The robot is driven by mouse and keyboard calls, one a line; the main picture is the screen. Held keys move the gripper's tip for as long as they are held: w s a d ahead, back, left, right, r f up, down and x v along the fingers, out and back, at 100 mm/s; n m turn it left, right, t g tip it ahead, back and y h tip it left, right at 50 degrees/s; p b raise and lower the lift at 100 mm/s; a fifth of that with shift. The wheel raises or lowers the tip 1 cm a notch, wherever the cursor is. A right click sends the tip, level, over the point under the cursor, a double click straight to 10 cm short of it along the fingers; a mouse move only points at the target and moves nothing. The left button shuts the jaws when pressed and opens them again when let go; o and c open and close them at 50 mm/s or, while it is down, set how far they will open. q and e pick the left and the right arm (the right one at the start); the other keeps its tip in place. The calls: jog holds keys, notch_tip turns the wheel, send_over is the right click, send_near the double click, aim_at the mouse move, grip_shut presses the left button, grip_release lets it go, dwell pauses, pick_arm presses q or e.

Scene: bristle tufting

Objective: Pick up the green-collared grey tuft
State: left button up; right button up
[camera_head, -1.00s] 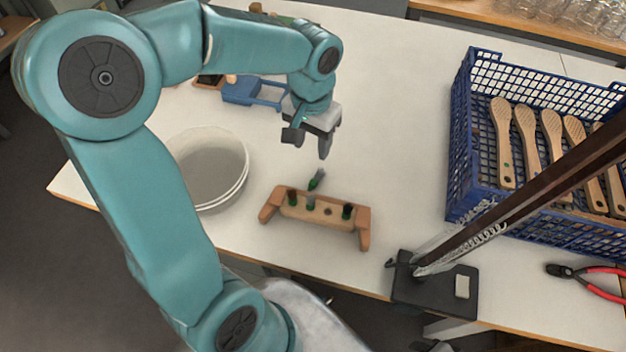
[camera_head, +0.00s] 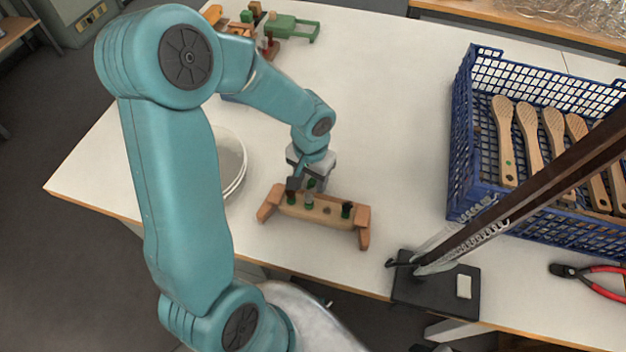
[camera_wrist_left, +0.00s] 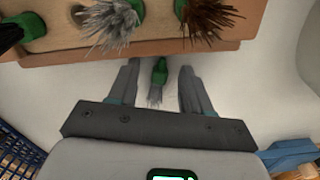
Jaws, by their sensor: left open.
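The green-collared grey tuft (camera_wrist_left: 159,76) lies on the white table just behind the wooden rack (camera_wrist_left: 150,48). In the wrist view its green collar points to the rack and its grey bristles point toward my palm. My left gripper (camera_head: 308,187) is open and low over it. In the wrist view the fingers stand on either side of the tuft, apart from it. In the head view only a bit of green (camera_head: 312,183) shows between the fingers. Another grey tuft (camera_wrist_left: 108,25) with a green collar stands in the rack. My right gripper is not in view.
A blue crate (camera_head: 460,140) of wooden brushes, a black-based tool (camera_head: 430,292) and red-handled pliers (camera_head: 600,284) are at right. The middle back is clear.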

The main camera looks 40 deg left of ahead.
pick_arm(q)
grip_shut()
jog(key=shift+r, duration=0.1)
